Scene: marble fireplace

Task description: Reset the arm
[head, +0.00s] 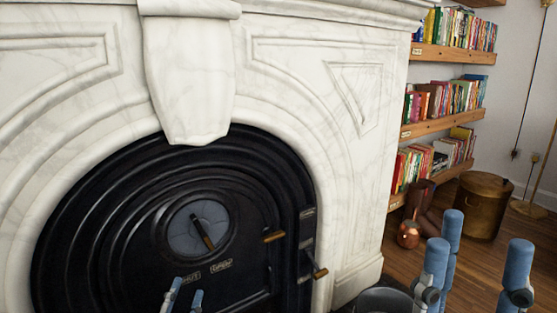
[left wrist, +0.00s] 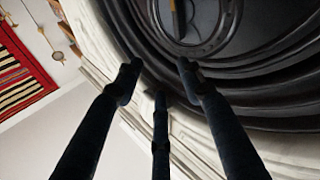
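My left gripper (head: 184,296) is at the bottom of the head view, in front of the black fireplace door. In the left wrist view, its dark fingers (left wrist: 158,76) are spread apart with nothing between them. The fireplace's round dial plate (head: 198,229) with its handle is above the left fingertips in the head view; part of it shows at the top of the left wrist view (left wrist: 190,18). My right gripper (head: 482,242) has blue fingers standing apart at the lower right of the head view, over the wooden floor. It appears empty; its base is out of frame.
The white marble surround (head: 340,190) frames the black door (head: 110,235). Door handles (head: 317,271) stick out at its right side. A copper vessel (head: 408,234) and a brass bin (head: 483,205) stand on the floor below bookshelves (head: 445,127). A dark round rim (head: 385,298) shows at the bottom.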

